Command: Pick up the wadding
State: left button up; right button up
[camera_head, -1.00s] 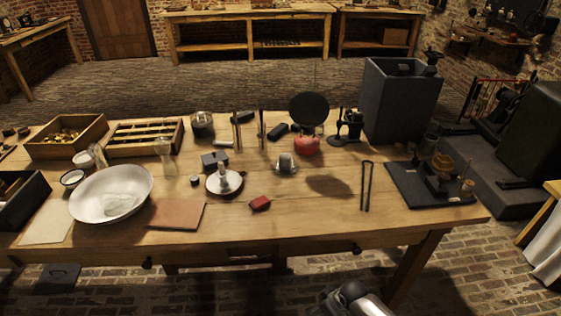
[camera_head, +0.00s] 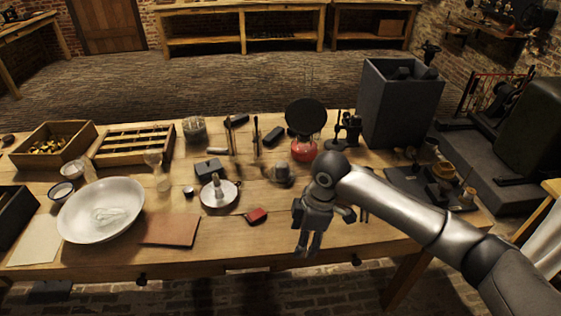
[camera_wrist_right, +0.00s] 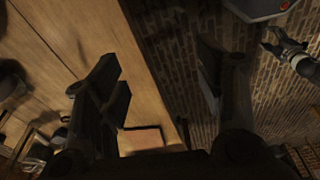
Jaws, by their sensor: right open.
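The wadding looks to be the pale, whitish lump (camera_head: 112,215) lying in the wide white bowl (camera_head: 78,228) at the left of the table in the head view. My right gripper (camera_head: 308,248) hangs over the table's front edge, right of the small red block, pointing down. It is open and empty, far to the right of the bowl. In the right wrist view its two dark fingers stand apart (camera_wrist_right: 165,95). What looks like my left gripper (camera_wrist_right: 285,48) shows small at the upper right there; its jaws are unclear.
A reddish-brown flat sheet (camera_head: 170,229) lies right of the bowl, and a red block (camera_head: 257,215) farther right. A white dish with a handle (camera_head: 220,194) and a glass vessel (camera_head: 157,172) stand behind. A pale sheet (camera_head: 36,249) lies front left.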

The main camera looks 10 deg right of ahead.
aim_at(282, 168)
jog(key=i, duration=1.25)
